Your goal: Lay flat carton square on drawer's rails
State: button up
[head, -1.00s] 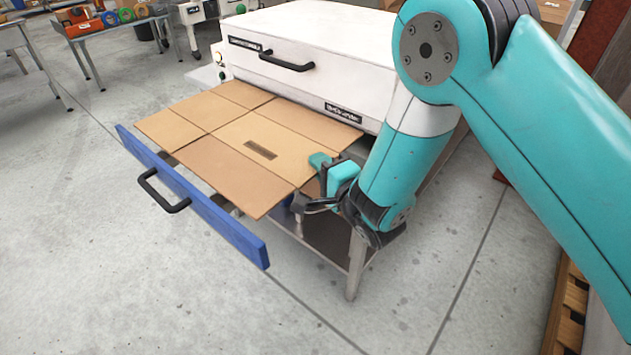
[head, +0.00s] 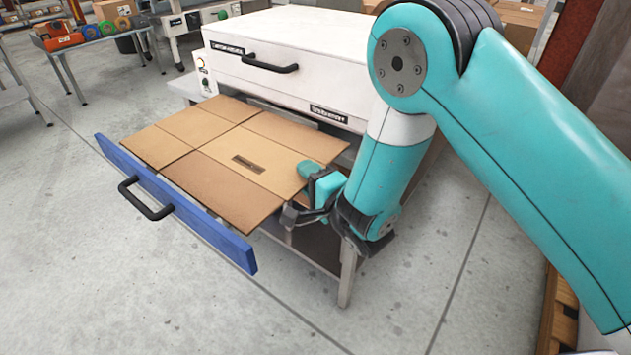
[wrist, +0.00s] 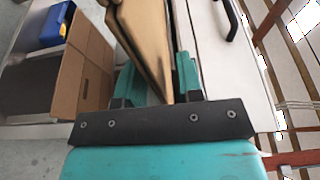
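The flat carton (head: 210,165) is a tan and brown sheet of several panels with a dark label. In the head view it lies level across the pulled-out drawer (head: 200,228), behind its blue front, its near edge roughly parallel to that front. It covers most of the rails, so contact with them cannot be checked. My gripper (head: 303,192) is at the carton's right edge, one finger above the sheet and one lower. In the wrist view a carton edge (wrist: 146,40) runs between the fingers, with space beside it; the gripper (wrist: 158,82) looks open around it.
The white machine (head: 290,75) stands behind the drawer. A black handle (head: 145,198) sticks out from the blue front. A metal table leg (head: 347,278) stands below my gripper. Open concrete floor lies in front. A bench with coloured rolls (head: 90,32) is at the far left.

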jog(key=b+v, duration=0.3)
jog(key=v, duration=0.8)
jog(key=d+r+n+g+h, duration=0.3)
jog(key=r+n+g+h, duration=0.1)
jog(key=r+n+g, duration=0.15)
jog(key=s+d+r+n+g, duration=0.2)
jog(key=s+r+n+g, duration=0.1)
jog(key=s, duration=0.3)
jog(key=s+d+r+n+g+h, duration=0.1)
jog(key=s+d+r+n+g, duration=0.1)
jog(key=s+n, duration=0.3)
jog(key=s+d+r+n+g+h, duration=0.1)
jog(key=s+r+n+g, duration=0.3)
jog(key=s, duration=0.4)
jog(key=shift+d+r+n, duration=0.3)
jog(key=shift+d+n, duration=0.05)
jog(key=shift+d, duration=0.1)
jog(key=shift+s+a, duration=0.1)
